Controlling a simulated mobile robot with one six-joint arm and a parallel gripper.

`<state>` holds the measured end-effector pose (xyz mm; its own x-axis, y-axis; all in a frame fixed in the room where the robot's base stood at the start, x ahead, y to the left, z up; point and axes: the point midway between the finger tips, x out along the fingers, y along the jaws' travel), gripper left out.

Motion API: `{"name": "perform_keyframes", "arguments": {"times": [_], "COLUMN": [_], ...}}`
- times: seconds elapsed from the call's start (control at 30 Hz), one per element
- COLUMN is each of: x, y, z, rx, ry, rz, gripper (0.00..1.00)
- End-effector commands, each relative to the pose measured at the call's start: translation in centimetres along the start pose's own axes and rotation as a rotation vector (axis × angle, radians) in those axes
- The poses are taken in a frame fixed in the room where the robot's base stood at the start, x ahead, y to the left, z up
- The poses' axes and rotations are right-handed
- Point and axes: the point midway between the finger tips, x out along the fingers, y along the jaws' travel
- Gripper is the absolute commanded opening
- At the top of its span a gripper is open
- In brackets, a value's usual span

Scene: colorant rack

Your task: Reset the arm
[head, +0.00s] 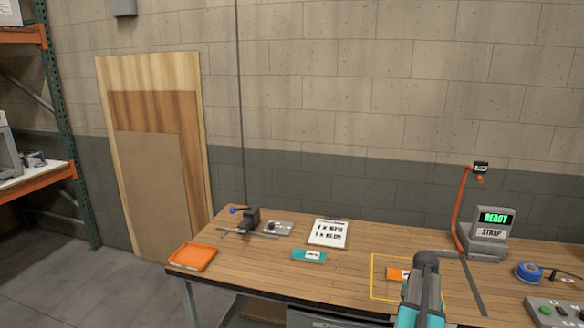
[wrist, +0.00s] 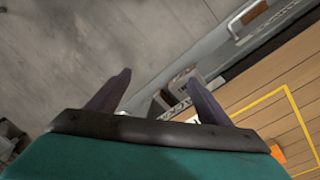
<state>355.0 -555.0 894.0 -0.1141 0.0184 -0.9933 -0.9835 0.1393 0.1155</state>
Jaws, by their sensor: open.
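My arm (head: 425,290) rises at the lower right of the head view, in front of the workbench. It hides part of a yellow outlined square on the bench top. In the wrist view my gripper (wrist: 160,82) shows two dark fingers spread apart with nothing between them. Grey floor (wrist: 90,40) and the workbench's front side lie beyond the fingers. The fingertips cannot be made out in the head view.
On the workbench (head: 340,275) are an orange tray (head: 192,257), a teal packet (head: 309,255), a sign (head: 328,233), an orange packet (head: 397,273) beside my arm, a display reading READY (head: 493,219), blue tape (head: 529,271) and a button box (head: 553,312). The bench's middle has clear room.

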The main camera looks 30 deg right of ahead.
Motion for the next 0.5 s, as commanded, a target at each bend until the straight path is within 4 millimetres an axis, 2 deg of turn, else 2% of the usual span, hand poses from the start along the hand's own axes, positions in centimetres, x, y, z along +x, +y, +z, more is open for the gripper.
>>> {"name": "perform_keyframes", "arguments": {"times": [0.03,0.2,0.5], "x": [1.6,5.7,12.5], "y": [-1.1,-4.1,-7.3], "z": [1.9,7.3,17.1], "rx": [-0.046,-0.193,-0.450], "ry": [-0.008,-0.030,-0.067], "rz": [0.006,0.024,0.059], "gripper": [0.73,0.73,0.73]}}
